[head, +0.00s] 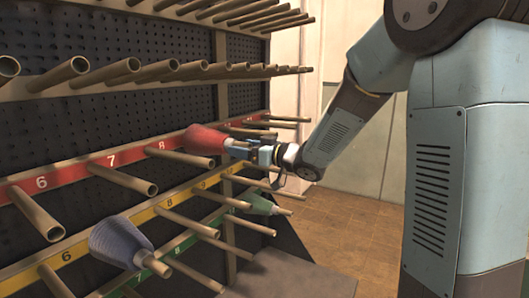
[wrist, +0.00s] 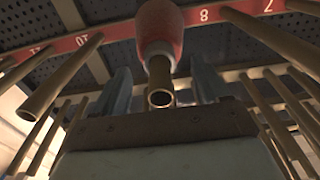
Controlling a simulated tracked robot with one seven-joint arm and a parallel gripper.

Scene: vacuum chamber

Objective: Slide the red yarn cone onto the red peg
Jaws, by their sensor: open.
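The red yarn cone (head: 203,140) sits around a peg on the red-labelled row, just right of the number 8, wide end toward the rail. In the wrist view the red cone (wrist: 161,27) shows its pale narrow end, and the peg's hollow end (wrist: 161,98) sticks out through it. My gripper (head: 232,150) is just off the cone's narrow end. In the wrist view my gripper (wrist: 160,72) is open, with one finger on each side of the peg and clear of the cone. The peg's number label is hidden behind the cone.
A blue-grey cone (head: 119,241) sits on a lower peg at the left, and a green cone (head: 257,203) sits lower right. Bare pegs (head: 128,179) stick out around my gripper, with more rows above. Open floor (head: 340,222) lies right of the rack.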

